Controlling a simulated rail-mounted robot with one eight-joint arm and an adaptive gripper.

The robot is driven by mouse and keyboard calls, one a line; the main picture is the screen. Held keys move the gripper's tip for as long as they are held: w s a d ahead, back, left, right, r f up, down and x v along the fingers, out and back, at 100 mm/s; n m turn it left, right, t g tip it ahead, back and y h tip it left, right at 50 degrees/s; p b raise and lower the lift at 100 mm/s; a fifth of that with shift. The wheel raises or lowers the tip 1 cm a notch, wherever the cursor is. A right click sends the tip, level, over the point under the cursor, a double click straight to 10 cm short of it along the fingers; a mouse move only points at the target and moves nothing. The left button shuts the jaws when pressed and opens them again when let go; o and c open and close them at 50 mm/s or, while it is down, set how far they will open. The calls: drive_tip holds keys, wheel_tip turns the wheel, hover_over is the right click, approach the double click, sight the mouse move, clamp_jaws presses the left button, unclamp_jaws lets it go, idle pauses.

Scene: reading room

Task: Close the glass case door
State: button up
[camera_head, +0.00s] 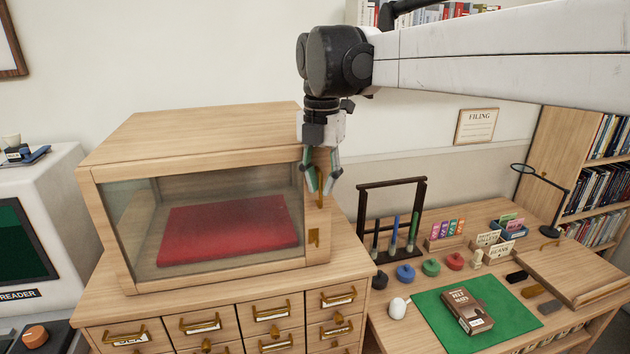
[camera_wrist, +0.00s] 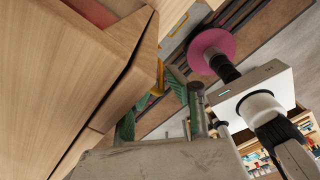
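The glass case (camera_head: 190,130) is a light-wood box with a glass front and a red cushion (camera_head: 230,232) inside. It stands on a drawer cabinet. The wooden strip at its front right corner carries brass fittings (camera_head: 314,237). My gripper (camera_head: 320,190) points down at this corner, its green-padded fingers apart. In the wrist view, my gripper (camera_wrist: 153,105) is beside a wooden panel (camera_wrist: 60,80) with a dark gap along its edge. A brass piece (camera_wrist: 160,74) shows near the fingers; contact is unclear. How far the door stands open is hard to tell.
The drawer cabinet (camera_head: 235,318) has several brass pulls. A reader machine (camera_head: 30,210) stands left. The case top is clear.

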wheel_tip(320, 180, up, 11)
drive_tip(key=shift+d+f, duration=0.1)
idle(0.5)
drive_tip(key=s+d+f+m+t+b, duration=0.2)
drive_tip(key=s+d+f+m, duration=0.3)
drive_tip(key=f+m, duration=0.5)
drive_tip(key=s+d+f+m+t+b, duration=0.2)
drive_tip(key=s+d+f+m, duration=0.3)
drive_tip(key=s+f+m, duration=0.4)
drive_tip(key=s+d+f+m+t+b, duration=0.3)
drive_tip(key=s+d+f+m, duration=0.3)
drive_tip(key=f+m, duration=0.5)
drive_tip(key=shift+s+f+b, duration=0.45)
drive_tip(key=shift+s, duration=0.65)
drive_tip(key=shift+c, duration=0.3)
